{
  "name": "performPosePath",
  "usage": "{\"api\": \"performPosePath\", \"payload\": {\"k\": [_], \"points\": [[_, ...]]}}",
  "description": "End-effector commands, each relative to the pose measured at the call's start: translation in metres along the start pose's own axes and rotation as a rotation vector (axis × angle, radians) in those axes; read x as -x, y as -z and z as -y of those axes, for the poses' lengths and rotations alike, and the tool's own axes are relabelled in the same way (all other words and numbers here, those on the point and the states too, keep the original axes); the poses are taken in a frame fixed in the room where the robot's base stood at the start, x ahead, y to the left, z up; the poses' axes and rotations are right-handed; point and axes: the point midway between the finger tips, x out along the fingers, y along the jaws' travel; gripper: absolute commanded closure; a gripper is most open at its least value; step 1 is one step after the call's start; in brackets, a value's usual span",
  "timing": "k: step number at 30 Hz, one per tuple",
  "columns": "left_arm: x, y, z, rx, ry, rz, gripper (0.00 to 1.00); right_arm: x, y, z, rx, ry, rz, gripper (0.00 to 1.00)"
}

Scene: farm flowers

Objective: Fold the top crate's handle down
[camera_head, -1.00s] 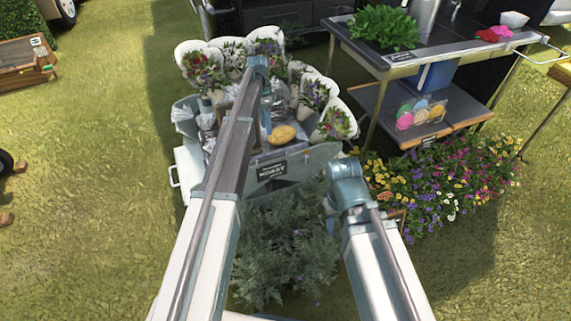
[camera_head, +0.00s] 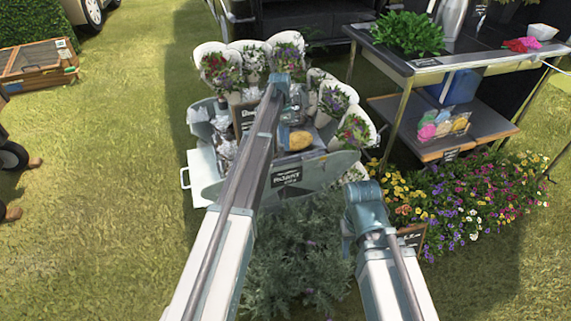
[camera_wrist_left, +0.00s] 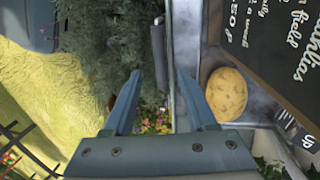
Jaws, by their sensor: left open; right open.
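My left gripper (camera_wrist_left: 161,100) shows in the left wrist view. Its two blue-grey fingers are apart, with nothing between them but greenery and flowers further off. A grey cylindrical bar (camera_wrist_left: 158,52) beside a thin metal rail lies beyond the fingertips; I cannot tell if it is the crate handle. In the head view, my left arm reaches over the flower cart (camera_head: 310,178) and hides part of it; its gripper cannot be made out there. My right arm shows, but its gripper does not. No stacked crates with a handle can be clearly picked out.
A round yellow-brown item (camera_wrist_left: 226,93) and a chalkboard (camera_wrist_left: 275,45) are right of the fingers. The cart holds wrapped bouquets (camera_head: 222,72). A metal table (camera_head: 425,65) stands to the right, above a flower bed (camera_head: 460,195). Grass (camera_head: 100,190) at left is open.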

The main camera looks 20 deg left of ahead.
Motion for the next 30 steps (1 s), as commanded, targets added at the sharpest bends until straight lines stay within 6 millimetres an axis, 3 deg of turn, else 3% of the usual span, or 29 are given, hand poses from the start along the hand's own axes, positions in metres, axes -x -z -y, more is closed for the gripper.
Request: {"api": "performPosePath", "payload": {"k": [1, 12, 17, 26, 30], "points": [[-0.015, 0.000, 0.001, 0.000, 0.000, 0.000, 0.43, -0.015, 0.001, 0.001, 0.001, -0.001, 0.000, 0.50], [-0.066, 0.000, 0.001, 0.000, 0.000, 0.000, 0.43, -0.065, 0.004, 0.005, 0.005, -0.007, -0.001, 0.50], [-0.075, 0.000, 0.000, 0.000, 0.000, 0.000, 0.43, -0.073, 0.005, 0.006, 0.008, -0.006, -0.002, 0.50], [-0.075, 0.000, 0.000, 0.000, 0.000, 0.000, 0.43, -0.073, 0.005, 0.006, 0.008, -0.005, -0.002, 0.50], [-0.075, 0.000, 0.000, 0.000, 0.000, 0.000, 0.68, -0.073, 0.005, 0.006, 0.008, -0.005, -0.002, 0.50]]}}
